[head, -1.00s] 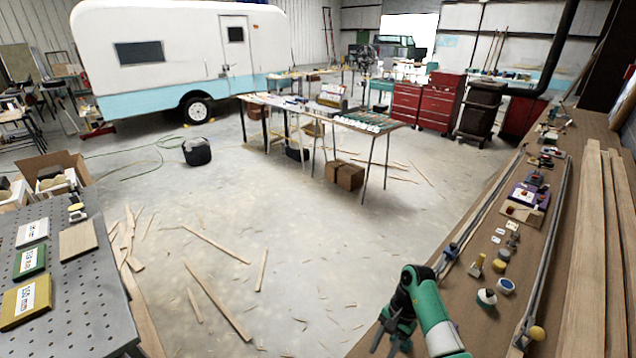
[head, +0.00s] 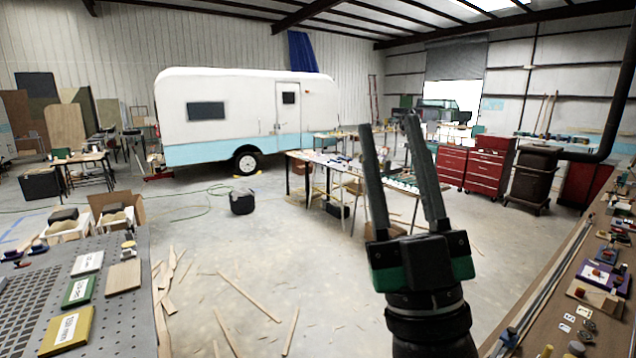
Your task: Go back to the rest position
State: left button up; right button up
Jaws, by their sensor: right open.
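My right gripper (head: 392,130) is raised in front of the head camera in the head view, right of the middle. Its two long dark fingers point up and stand apart, with nothing between them. Its green and black body (head: 420,262) is below the fingers. The gripper hides part of the work table (head: 318,160) behind it. My left gripper is not in view.
A perforated metal table (head: 130,310) with boxes stands at the lower left. A wooden workbench (head: 540,325) with tools and clamps runs along the right. Wood strips (head: 248,297) lie on the floor. A white and blue camper (head: 235,115) stands behind.

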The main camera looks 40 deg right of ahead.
jog(key=a+f+n+y, duration=0.1)
jog(key=a+y, duration=0.8)
jog(key=y, duration=0.5)
jog(key=shift+w+f, duration=0.2)
jog(key=shift+w, duration=0.05)
